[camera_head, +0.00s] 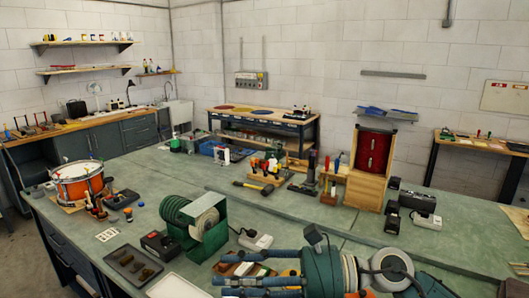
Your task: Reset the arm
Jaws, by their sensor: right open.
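My right gripper (222,269) is low in the middle of the head view, in front of the near part of the bench. Its dark blue-grey fingers point left and are spread apart. No held object is seen between the fingertips. My right wrist, a teal cylinder, and pale arm links run from it to the lower right. My left gripper and left arm are not seen.
The green workbench (300,222) fills the foreground. A green machine (205,232) and a power strip (256,240) stand close to the gripper. An orange drum (78,184) stands left. A wooden cabinet (366,190) with red drawers, a hammer (254,186) and black boxes stand farther back.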

